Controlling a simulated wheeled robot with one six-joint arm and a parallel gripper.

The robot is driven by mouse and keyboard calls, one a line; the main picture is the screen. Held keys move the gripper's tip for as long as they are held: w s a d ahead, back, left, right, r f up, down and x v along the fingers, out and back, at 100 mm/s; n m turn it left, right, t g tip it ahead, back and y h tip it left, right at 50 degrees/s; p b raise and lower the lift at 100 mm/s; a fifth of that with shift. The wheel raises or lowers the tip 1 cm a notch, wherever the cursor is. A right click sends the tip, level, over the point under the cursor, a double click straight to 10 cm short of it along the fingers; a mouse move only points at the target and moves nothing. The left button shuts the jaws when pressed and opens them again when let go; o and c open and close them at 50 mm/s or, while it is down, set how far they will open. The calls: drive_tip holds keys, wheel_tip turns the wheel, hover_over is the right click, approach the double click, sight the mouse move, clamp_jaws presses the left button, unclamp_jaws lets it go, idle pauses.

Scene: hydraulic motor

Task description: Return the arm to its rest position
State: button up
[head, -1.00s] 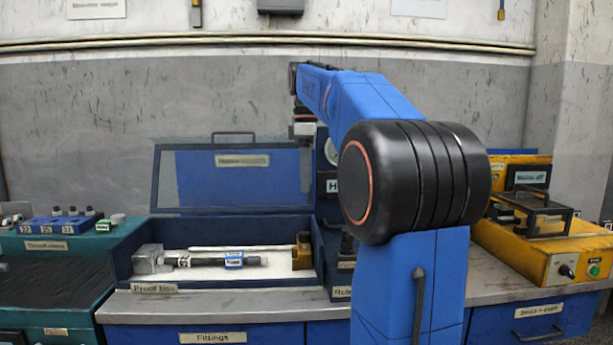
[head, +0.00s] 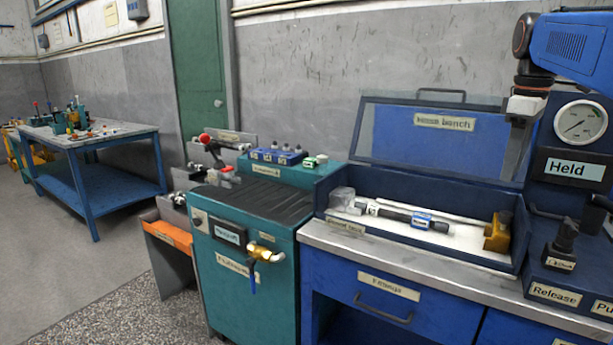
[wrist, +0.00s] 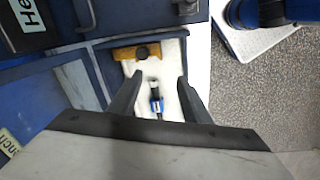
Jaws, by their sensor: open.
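My blue arm reaches in from the right edge in the head view. My gripper (head: 516,135) hangs over the back of the hose bench, in front of its raised clear lid (head: 385,137). In the wrist view my gripper (wrist: 157,88) has its two dark fingers apart, with nothing held between them. Below and beyond the fingers, a black hose with a blue band (head: 422,220) lies in the white-lined bench tray; it also shows in the wrist view (wrist: 156,103). A brass block (head: 497,232) stands at the tray's right end.
A gauge (head: 580,121) and a "Held" display (head: 574,168) stand right of the bench, above a lever (head: 563,240) and labelled controls. A teal cabinet (head: 250,262) stands left. A blue table (head: 95,165) is far left, with open floor before it.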

drive_tip(key=s+a+f+m+t, duration=0.1)
drive_tip(key=s+a+f+m, duration=0.1)
drive_tip(key=s+a+f, duration=0.4)
drive_tip(key=s+a+f+m+t, duration=0.1)
drive_tip(key=s+a+f+m, duration=0.2)
drive_tip(key=f, duration=1)
drive_tip(key=s+a+f+m+t, duration=0.1)
drive_tip(key=s+a+f+m, duration=0.2)
drive_tip(key=s+a+f, duration=0.5)
drive_tip(key=s+f, duration=0.2)
drive_tip(key=s, duration=0.2)
drive_tip(key=shift+s+a+t+y, duration=0.25)
drive_tip(key=shift+a+t+y, duration=0.05)
drive_tip(key=shift+t, duration=0.1)
